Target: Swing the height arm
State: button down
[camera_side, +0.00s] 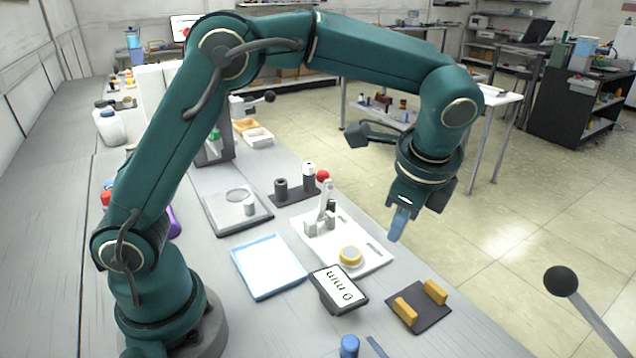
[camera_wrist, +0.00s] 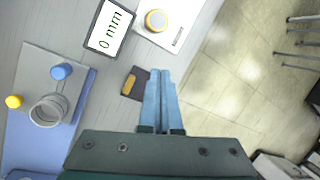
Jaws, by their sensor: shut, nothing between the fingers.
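A white base plate (camera_side: 371,261) lies on the bench, with a yellow round knob (camera_side: 350,257) at its near end. A pale upright lever (camera_side: 326,203) with a red ball tip stands at its far end; I take it for the height arm. A small display (camera_side: 338,289) beside the plate reads 0 mm. My gripper (camera_side: 397,239) is shut and empty, blue fingers pointing down, to the right of the lever and apart from it. In the wrist view the fingers (camera_wrist: 162,78) are together; the yellow knob (camera_wrist: 156,20) and display (camera_wrist: 110,28) show above, while the lever is out of view.
A dark pad (camera_side: 420,306) with two orange blocks lies at the bench's right edge. A light blue tray (camera_side: 268,266) lies left of the plate. A black ball on a rod (camera_side: 561,280) rises at lower right.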

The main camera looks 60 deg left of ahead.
aim_at(321, 178)
jog(key=s+a+r+n+t+h, duration=0.1)
jog(key=s+a+r+n+t, duration=0.1)
jog(key=s+a+r+n, duration=0.35)
jog(key=shift+s+f+n+t+h, duration=0.9)
jog(key=shift+s+n, duration=2.55)
jog(key=shift+s, duration=2.1)
jog(key=w+a+r+m+g+y, duration=0.1)
jog(key=w+a+r+m+y, duration=0.15)
jog(key=w+r, duration=0.2)
jog(key=w+a+r+m+g+y, duration=0.1)
jog(key=w+r+m+y, duration=0.1)
jog(key=w+r+m, duration=0.3)
jog(key=shift+n, duration=0.75)
jog(key=shift+a+r+x, duration=0.1)
jog(key=shift+a+x, duration=0.05)
jog(key=shift+x, duration=2.05)
jog(key=shift+a+r+x, duration=0.1)
jog(key=shift+a+x, duration=0.05)
jog(key=shift+x, duration=2.05)
jog(key=shift+a+r+x, duration=0.1)
jog(key=shift+a+x, duration=0.05)
jog(key=shift+x, duration=2.1)
